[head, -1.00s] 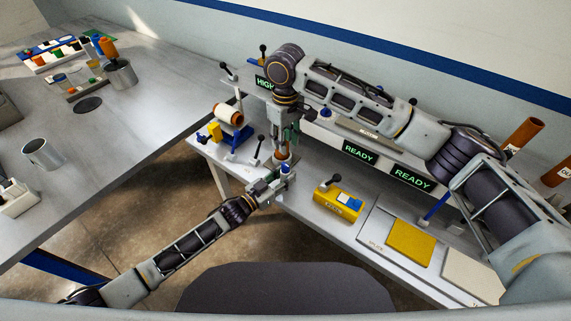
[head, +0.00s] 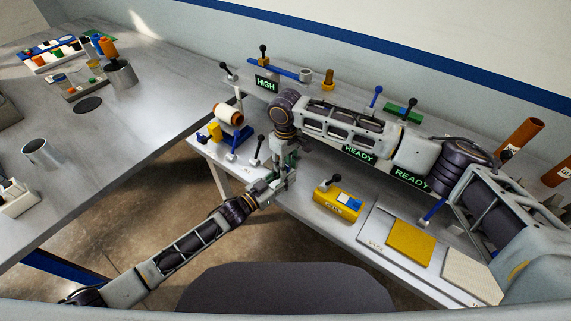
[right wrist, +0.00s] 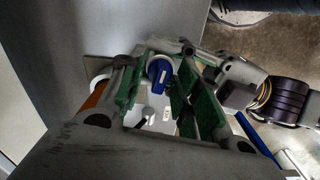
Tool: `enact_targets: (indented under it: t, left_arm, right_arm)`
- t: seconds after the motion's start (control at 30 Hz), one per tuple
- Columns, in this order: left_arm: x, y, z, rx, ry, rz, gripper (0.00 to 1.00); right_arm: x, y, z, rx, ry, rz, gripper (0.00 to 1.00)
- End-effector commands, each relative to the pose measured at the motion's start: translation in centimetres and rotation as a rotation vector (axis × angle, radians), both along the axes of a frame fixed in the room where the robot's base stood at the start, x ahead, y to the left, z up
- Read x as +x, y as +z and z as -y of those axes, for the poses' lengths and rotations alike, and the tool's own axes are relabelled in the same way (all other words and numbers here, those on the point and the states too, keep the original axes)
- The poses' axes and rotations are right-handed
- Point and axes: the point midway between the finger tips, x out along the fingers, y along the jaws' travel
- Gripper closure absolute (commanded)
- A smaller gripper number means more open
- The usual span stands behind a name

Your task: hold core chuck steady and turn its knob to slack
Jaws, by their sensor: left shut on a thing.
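The core chuck's blue knob (right wrist: 159,71), with a white mark on top, shows in the right wrist view. It sits between the green-padded fingers of my right gripper (right wrist: 158,92), which look apart, with space around the knob. In the head view my right gripper (head: 286,160) points down over the chuck from above and hides most of it. My left gripper (head: 277,182) reaches in low from the left and is shut on the core chuck, just below my right gripper. The exact contact of the left fingers is hidden.
A yellow box (head: 338,203) lies to the right on the bench.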

Motion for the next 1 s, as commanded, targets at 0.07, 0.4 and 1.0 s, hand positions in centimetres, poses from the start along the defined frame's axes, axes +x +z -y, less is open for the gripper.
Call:
enact_targets:
  t: [0.07, 0.4, 1.0]
  left_arm:
    - [-0.01, 0.00, 0.01, 0.000, 0.000, 0.000, 1.00]
    - [-0.01, 0.00, 0.02, 0.000, 0.000, 0.000, 1.00]
    - [-0.01, 0.00, 0.00, 0.000, 0.000, 0.000, 1.00]
  right_arm:
    - [0.00, -0.26, 0.00, 0.000, 0.000, 0.000, 0.67]
    - [0.01, -0.37, 0.00, 0.000, 0.000, 0.000, 0.70]
    - [0.05, -0.35, 0.02, 0.000, 0.030, 0.001, 1.00]
